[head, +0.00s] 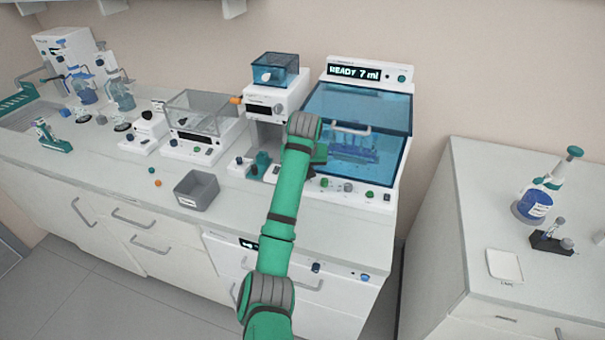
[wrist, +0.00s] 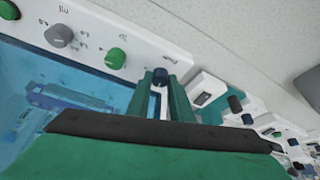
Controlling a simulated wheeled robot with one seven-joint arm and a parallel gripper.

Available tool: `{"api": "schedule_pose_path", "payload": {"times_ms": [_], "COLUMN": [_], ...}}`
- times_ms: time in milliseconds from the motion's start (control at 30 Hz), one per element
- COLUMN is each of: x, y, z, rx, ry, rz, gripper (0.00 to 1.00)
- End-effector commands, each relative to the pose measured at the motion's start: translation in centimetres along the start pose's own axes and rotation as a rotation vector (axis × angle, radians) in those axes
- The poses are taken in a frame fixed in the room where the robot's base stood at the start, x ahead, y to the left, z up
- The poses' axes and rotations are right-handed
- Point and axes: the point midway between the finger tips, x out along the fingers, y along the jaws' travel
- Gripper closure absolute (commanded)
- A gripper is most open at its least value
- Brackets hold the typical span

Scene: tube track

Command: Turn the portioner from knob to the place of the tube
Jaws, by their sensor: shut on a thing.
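The portioner (head: 400,75) appears to be the white machine with a blue see-through lid and a display reading "READY 7 ml". Its front panel (wrist: 85,22) carries a grey knob (wrist: 58,35) with marks around it and a green knob (wrist: 116,58). A dark blue knob (wrist: 160,77) sits at the end of this row, between the fingers of my gripper (wrist: 160,88). My gripper is shut on that knob. In the head view my arm hides this knob. Its pointer and label cannot be read. A blue rack (head: 352,150) shows under the lid; no tube can be told there.
Left of the machine stands a white device with a blue clear box (head: 275,70). A grey bin (head: 196,190) sits near the counter's front edge. Small knobbed devices stand close beside my fingers. A separate cabinet (head: 480,185) with a pipette stand is at right.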

Motion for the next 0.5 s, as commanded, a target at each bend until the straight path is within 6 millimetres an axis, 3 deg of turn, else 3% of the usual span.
{"api": "schedule_pose_path", "payload": {"times_ms": [500], "x": [-0.08], "y": [0.42], "z": [-0.15], "rx": [-0.34], "ry": [0.002], "rz": [-0.14], "gripper": [1.0]}}
